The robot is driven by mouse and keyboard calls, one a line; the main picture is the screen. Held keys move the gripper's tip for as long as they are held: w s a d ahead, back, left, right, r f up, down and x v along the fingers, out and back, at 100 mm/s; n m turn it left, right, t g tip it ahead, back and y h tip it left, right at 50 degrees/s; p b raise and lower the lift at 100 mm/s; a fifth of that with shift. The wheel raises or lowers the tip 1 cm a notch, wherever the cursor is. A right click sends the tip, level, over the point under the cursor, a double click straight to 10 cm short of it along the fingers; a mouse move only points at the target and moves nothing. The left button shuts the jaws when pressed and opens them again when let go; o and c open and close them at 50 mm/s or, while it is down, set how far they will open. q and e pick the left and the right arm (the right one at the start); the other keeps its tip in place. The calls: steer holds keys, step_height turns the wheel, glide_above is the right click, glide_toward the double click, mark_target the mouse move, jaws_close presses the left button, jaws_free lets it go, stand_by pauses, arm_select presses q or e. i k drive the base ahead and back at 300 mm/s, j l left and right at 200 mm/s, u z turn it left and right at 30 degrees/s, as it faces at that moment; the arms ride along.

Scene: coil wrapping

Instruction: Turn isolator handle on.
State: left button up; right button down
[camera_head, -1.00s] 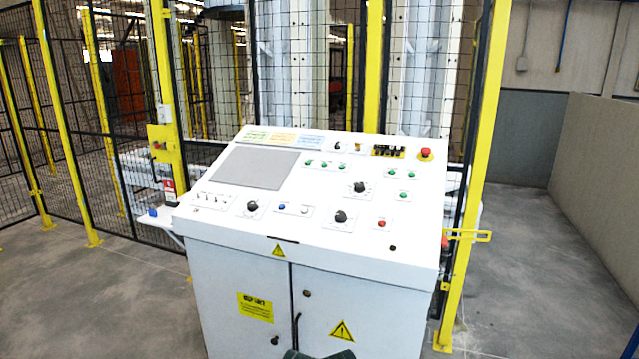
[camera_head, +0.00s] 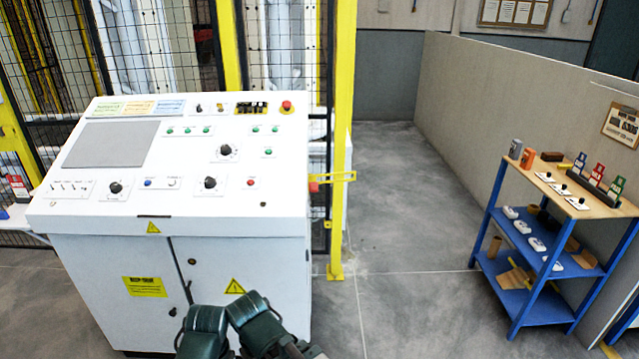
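A white control console (camera_head: 210,215) with a sloped panel stands at the left. A small red part (camera_head: 314,187) shows at its right side, beside a yellow bracket (camera_head: 338,177) on the fence post. It may be the isolator handle, but it is too small to tell its shape or position. The panel carries black rotary knobs (camera_head: 211,183) and a red mushroom button (camera_head: 287,106). Dark green parts of my arms rise at the bottom edge before the cabinet doors. No gripper fingers can be made out, and nothing is seen held.
Yellow-framed mesh fencing (camera_head: 345,120) stands behind the console. A blue shelf with a wooden top (camera_head: 595,207) stands at the right, holding switches, tags and small parts. Grey floor (camera_head: 405,250) lies clear between console and shelf. A low grey partition (camera_head: 500,110) runs along the right.

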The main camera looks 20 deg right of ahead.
mark_target(314, 188)
steer(key=k+l, duration=0.1)
steer(key=l, duration=0.3)
steer(key=k+l+z, duration=0.1)
steer(key=l, duration=0.3)
steer(key=k+l, duration=0.1)
steer(key=l, duration=0.35)
steer(key=k+l, duration=0.1)
steer(key=l, duration=0.3)
steer(key=i+l, duration=1.3)
steer(key=i+l+u, duration=0.1)
steer(key=i+l, duration=0.55)
steer(key=l, duration=0.2)
